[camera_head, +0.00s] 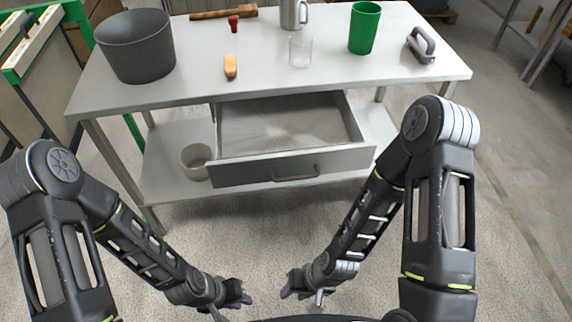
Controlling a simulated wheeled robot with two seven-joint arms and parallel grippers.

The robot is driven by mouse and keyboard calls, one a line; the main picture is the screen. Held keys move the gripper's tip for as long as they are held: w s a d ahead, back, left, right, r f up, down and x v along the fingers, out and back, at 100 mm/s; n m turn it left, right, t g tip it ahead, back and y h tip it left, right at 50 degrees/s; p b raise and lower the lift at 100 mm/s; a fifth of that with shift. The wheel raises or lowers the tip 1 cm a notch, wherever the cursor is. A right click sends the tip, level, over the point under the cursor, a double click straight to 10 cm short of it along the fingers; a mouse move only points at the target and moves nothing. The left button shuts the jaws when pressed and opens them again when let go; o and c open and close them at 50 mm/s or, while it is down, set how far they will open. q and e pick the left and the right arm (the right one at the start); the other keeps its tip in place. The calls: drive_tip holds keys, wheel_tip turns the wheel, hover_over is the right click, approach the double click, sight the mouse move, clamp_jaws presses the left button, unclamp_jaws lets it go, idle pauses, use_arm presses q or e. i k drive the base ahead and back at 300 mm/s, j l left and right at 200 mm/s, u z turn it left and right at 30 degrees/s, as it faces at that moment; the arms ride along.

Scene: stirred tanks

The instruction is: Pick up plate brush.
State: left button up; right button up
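I cannot tell for certain which item is the plate brush. A small orange-tan block (230,66) near the front of the white table may be it. A grey item with a loop handle (421,45) lies near the table's right end. My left gripper (242,299) and my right gripper (287,291) are low in front of the table, above the floor. They are well apart from all the items on the table. Both are small and dark here, and their finger openings do not show clearly.
The white table (330,73) also bears a dark grey pot (136,48), a green cup (364,28), a clear glass (300,50), a metal jug (293,13), a small red item (233,23) and a long wooden piece (223,13). Its empty drawer (294,168) hangs open toward me. A pale pot (195,162) stands below.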

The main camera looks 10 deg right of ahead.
sight(425, 45)
drive_tip(key=l+z, duration=0.1)
drive_tip(key=l, duration=0.4)
drive_tip(key=i+l, duration=0.1)
drive_tip(key=l, duration=0.35)
drive_tip(key=i+l+z, duration=0.15)
drive_tip(key=l, duration=0.85)
drive_tip(key=i+l+z, duration=0.15)
drive_tip(key=l, duration=0.3)
drive_tip(key=i+l+z, duration=0.1)
drive_tip(key=l, duration=0.4)
drive_tip(key=i+l, duration=0.15)
drive_tip(key=l, duration=0.3)
drive_tip(key=i+l+z, duration=0.15)
drive_tip(key=l, duration=0.3)
